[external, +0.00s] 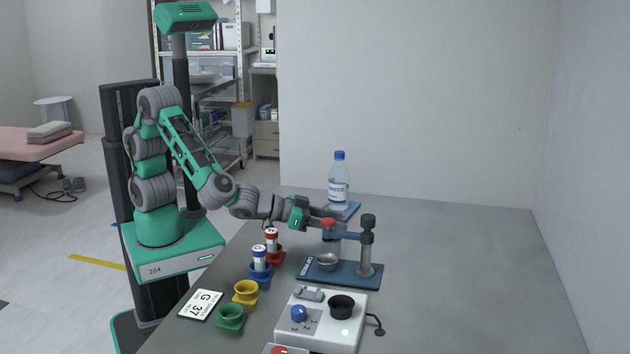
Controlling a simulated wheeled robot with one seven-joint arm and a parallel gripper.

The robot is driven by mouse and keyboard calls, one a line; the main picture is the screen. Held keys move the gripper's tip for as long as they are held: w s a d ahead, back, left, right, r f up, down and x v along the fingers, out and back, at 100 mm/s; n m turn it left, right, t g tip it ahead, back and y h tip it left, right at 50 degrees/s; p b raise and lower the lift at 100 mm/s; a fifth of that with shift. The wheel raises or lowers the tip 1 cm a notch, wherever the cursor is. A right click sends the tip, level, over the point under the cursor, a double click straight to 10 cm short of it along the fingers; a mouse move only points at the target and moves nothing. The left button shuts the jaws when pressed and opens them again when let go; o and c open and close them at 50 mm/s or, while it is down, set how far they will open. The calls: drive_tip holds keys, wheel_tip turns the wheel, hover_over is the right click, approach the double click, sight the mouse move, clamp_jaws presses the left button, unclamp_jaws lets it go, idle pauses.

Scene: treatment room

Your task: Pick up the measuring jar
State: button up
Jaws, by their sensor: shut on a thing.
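My gripper (325,218) is above the left end of a dark blue stand (353,279). It is shut on a small red thing (328,223) beside the stand's side arm. This thing is partly hidden by the fingers, and I cannot tell whether it is part of the measuring jar. A grey round cup (327,262) sits low on the stand, apart from the fingers. No jar with clear measuring marks can be made out in this view.
A water bottle (339,182) stands on a blue mat behind my gripper. Red (274,256), blue (260,281), yellow (246,293) and green (230,318) holders line the left edge; the first two hold vials. A white device (322,318) stands in front. The table's right side is clear.

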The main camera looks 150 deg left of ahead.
drive_tip(key=shift+c, duration=0.8)
